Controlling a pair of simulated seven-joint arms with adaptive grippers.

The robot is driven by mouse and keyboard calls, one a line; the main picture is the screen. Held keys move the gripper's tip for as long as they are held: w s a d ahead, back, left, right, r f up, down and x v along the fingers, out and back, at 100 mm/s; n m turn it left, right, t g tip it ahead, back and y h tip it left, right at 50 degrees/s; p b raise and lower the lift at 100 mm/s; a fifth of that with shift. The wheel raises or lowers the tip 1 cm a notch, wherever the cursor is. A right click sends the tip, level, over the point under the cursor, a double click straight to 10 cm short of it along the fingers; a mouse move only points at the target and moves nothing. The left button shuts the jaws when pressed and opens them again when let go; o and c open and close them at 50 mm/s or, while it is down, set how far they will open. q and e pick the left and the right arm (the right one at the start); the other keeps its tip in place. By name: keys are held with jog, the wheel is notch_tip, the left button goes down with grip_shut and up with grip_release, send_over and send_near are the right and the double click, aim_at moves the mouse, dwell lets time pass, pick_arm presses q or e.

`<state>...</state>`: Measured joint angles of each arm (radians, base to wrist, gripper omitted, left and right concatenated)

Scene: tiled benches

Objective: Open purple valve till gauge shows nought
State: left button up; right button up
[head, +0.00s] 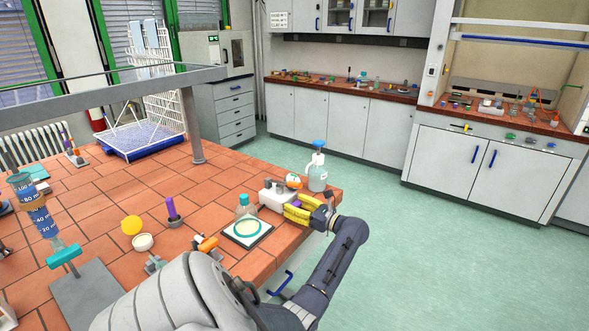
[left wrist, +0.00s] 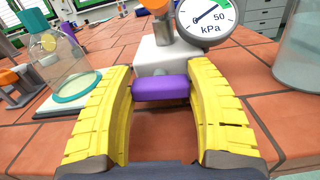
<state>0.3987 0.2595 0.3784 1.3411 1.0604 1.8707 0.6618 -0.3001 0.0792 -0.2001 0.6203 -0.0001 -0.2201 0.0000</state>
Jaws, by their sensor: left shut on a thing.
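The purple valve handle (left wrist: 160,88) lies crosswise between the yellow fingers of my left gripper (left wrist: 158,100), which is shut on it. It sits at the front of a white block (left wrist: 168,52). The pressure gauge (left wrist: 207,18), marked 50 and kPa, stands above the block; its top is cut off. Its dark needle slants to the upper right, towards a green band; I cannot read an exact value. My right gripper is not in view.
A clear bell-shaped glass (head: 245,206) stands on a white plate with a teal ring, left of the block. A blue-topped bottle (head: 317,172) is close on the right, near the bench edge. An orange-handled fitting (head: 207,243) and a purple-topped stand (head: 172,210) are further left.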

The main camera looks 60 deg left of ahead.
pick_arm(q)
jog(key=shift+m, duration=0.6)
jog(key=o, duration=1.2)
jog(key=v, duration=1.2)
